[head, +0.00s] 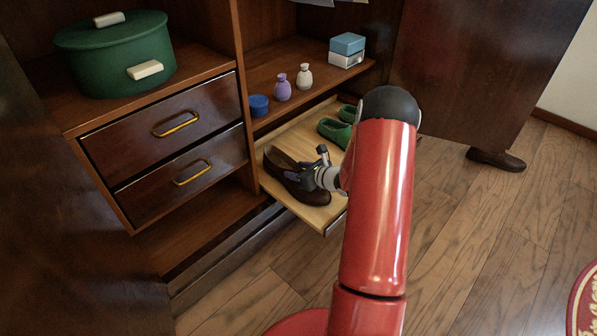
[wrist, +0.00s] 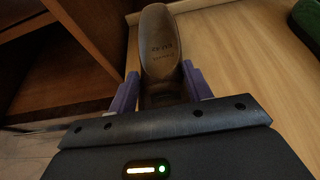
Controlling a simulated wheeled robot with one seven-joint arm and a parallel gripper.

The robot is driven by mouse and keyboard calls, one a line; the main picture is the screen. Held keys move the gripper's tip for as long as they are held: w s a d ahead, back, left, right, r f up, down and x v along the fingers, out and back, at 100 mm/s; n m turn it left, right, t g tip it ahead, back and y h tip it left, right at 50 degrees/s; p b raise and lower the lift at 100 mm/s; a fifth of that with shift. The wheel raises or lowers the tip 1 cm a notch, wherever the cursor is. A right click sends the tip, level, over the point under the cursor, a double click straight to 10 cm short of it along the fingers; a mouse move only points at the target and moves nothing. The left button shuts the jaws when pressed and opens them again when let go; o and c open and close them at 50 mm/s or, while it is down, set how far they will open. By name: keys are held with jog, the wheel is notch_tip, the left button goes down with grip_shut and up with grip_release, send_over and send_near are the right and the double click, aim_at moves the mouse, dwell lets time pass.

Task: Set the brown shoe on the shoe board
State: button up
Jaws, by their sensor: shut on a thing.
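A brown shoe (head: 284,172) is over the front left part of the pale wooden shoe board (head: 302,137), which sticks out of the armoire's lower opening. My gripper (head: 310,174) is shut on the shoe, reaching it from the right. In the wrist view the shoe (wrist: 160,45) stands between the two purple fingers of my gripper (wrist: 161,88), with the board (wrist: 245,75) to the right. The shoe looks level and low on the board; I cannot tell if its whole sole touches. A second brown shoe (head: 496,159) is on the floor by the right door.
Green shoes (head: 333,132) occupy the back right of the board. The shelf above holds a blue jar (head: 259,105), purple and white bottles and stacked boxes (head: 346,50). Drawers (head: 165,118) stand left, under a green pot (head: 116,55). The open door (head: 465,60) is right.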

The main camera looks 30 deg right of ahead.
jog(key=shift+f, duration=0.15)
jog(key=o, duration=1.3)
jog(key=shift+c, duration=0.2)
